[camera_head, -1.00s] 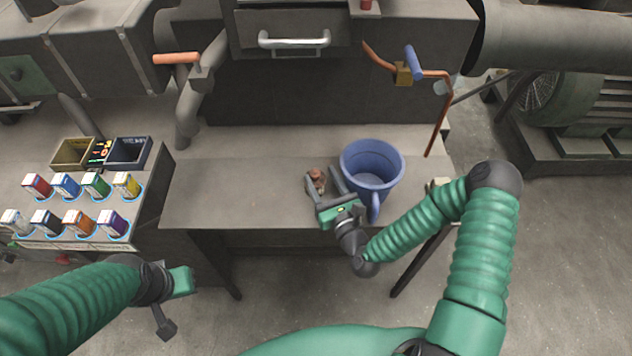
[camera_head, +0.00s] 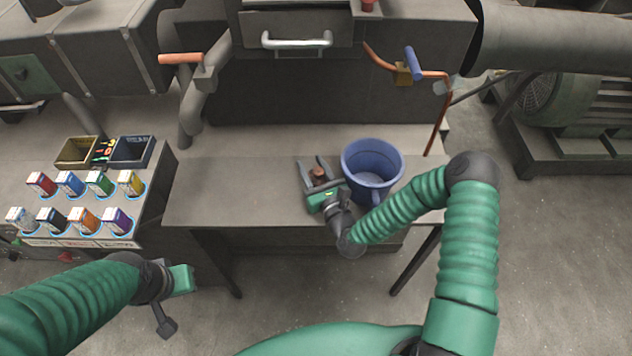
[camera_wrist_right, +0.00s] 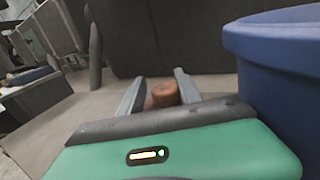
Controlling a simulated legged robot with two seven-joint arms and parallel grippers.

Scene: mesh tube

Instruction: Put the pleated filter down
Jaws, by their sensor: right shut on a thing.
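The pleated filter, a small brown-red round piece (camera_head: 318,173), sits between the two fingers of my right gripper (camera_head: 316,165) over the grey bench. In the right wrist view the filter (camera_wrist_right: 165,93) shows between the grey fingers (camera_wrist_right: 159,88), which are shut on it. Its lower part is hidden by the gripper body. I cannot tell whether it touches the bench top. My left gripper (camera_head: 172,292) hangs at the lower left, away from the bench.
A blue mug-like tub (camera_head: 372,165) stands close to the right of my right gripper. The bench (camera_head: 225,190) is clear to the left. A side table with several small boxes (camera_head: 83,215) and two bins (camera_head: 130,150) is farther left. Copper pipes (camera_head: 438,125) rise behind at right.

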